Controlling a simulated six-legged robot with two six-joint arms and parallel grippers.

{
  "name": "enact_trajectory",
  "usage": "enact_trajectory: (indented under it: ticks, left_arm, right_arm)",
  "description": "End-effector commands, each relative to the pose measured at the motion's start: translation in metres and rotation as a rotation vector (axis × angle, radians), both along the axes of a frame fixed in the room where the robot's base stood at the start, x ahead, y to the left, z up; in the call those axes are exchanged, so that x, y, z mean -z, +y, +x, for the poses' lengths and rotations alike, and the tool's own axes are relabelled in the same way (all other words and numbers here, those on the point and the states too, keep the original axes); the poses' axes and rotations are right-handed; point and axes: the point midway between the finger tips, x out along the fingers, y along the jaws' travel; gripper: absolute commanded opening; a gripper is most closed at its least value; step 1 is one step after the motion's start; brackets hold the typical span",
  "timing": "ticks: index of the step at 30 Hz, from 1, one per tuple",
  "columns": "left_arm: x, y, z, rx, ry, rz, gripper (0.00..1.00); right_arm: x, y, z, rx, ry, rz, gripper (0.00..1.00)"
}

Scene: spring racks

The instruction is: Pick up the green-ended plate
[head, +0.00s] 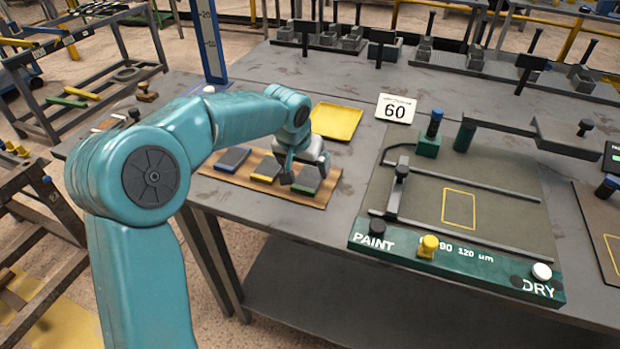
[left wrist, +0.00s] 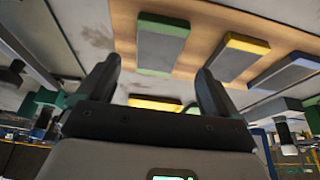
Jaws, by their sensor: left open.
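The green-ended plate (head: 309,178) is a grey slab with a green end. It lies flat on a wooden board (head: 320,201), at the right of a row of three plates. My left gripper (head: 288,176) is open and empty, just above the board and over the left part of this plate, partly hiding it. In the left wrist view the green-ended plate (left wrist: 163,47) shows beyond the gap between the open fingers (left wrist: 155,88), apart from them. The yellow-ended plate (head: 266,168) and the blue-ended plate (head: 232,159) lie to its left. My right gripper does not show.
A yellow tray (head: 336,121) lies behind the board, near a white "60" card (head: 396,108). To the right is a fixture with rails, a yellow outline and a green front strip (head: 455,264) with knobs. A blue upright scale (head: 210,42) stands at the back left.

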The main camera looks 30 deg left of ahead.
Motion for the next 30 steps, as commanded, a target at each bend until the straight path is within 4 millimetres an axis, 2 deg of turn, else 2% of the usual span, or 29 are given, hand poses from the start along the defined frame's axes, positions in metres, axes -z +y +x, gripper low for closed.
enact_trajectory:
  ticks: [3, 7, 16, 17, 24, 25, 30]
  left_arm:
    - [0.021, -0.001, 0.008, 0.002, 0.005, 0.000, 0.94]
    - [0.037, 0.000, 0.016, 0.001, 0.002, 0.000, 0.94]
    - [0.043, 0.001, 0.019, 0.000, 0.000, 0.000, 0.94]
    - [0.043, 0.001, 0.019, 0.001, 0.001, 0.000, 0.87]
    - [0.043, 0.001, 0.019, 0.001, 0.001, 0.000, 0.09]
    - [0.043, 0.001, 0.019, 0.001, 0.001, 0.000, 0.00]
    - [0.041, 0.001, 0.020, 0.001, -0.004, 0.001, 0.00]
  right_arm:
    - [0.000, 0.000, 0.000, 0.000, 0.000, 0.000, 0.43]
    - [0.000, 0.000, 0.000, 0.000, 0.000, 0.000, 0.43]
    - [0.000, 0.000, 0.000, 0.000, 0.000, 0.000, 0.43]
    - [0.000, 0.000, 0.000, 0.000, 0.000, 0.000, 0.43]
    - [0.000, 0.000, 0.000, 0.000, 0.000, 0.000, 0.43]
    - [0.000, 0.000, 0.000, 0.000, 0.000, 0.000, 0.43]
    - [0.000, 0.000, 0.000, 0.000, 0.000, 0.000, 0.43]
